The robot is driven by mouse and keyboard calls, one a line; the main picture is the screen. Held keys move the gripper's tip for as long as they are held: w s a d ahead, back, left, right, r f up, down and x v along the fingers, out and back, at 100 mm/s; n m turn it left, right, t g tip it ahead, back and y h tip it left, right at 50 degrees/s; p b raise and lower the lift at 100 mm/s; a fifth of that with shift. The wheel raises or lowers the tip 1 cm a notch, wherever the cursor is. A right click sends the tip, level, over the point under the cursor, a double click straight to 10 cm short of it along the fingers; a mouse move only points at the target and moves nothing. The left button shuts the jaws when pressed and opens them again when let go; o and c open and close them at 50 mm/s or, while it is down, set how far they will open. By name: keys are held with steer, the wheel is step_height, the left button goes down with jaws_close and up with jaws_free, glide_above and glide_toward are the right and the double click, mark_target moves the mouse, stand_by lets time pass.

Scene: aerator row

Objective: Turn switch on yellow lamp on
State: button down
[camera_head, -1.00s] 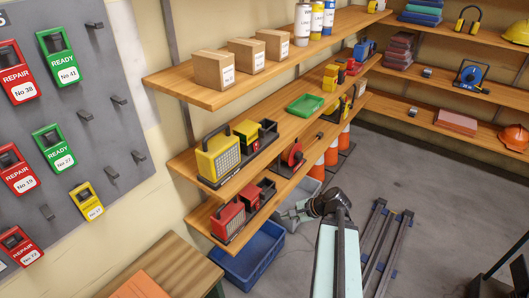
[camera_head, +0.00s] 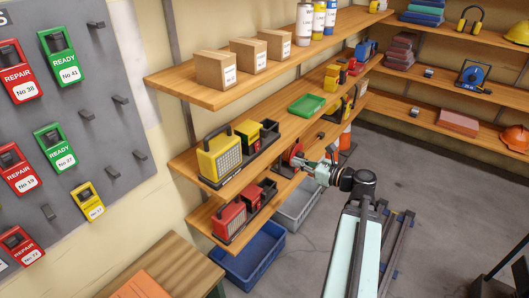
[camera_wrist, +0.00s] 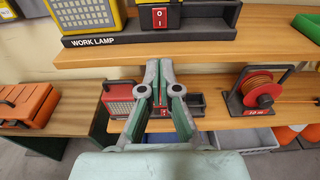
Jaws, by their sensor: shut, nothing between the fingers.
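The yellow work lamp (camera_head: 219,158) stands upright in a dark tray on the middle shelf. Beside it, on its right, is a yellow and black unit (camera_head: 248,133). In the wrist view the lamp's lower part (camera_wrist: 90,14) shows at the top, above a "WORK LAMP" label. A red rocker switch (camera_wrist: 160,18) marked I and O sits right of it, on the front of the yellow unit. My gripper (camera_head: 300,161) is shut and empty, in front of the shelves and right of the lamp. In the wrist view its fingertips (camera_wrist: 158,66) show below the switch, apart from it.
A red lamp (camera_head: 229,220) stands on the lower shelf, with a red cable reel (camera_wrist: 258,92) to its right. The middle shelf's front edge (camera_wrist: 220,55) lies close to my fingertips in the wrist view. A green tray (camera_head: 306,105) lies farther along the middle shelf.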

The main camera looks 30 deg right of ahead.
mark_target(258, 150)
steer(key=p+x, duration=0.2)
steer(key=x, duration=1.2)
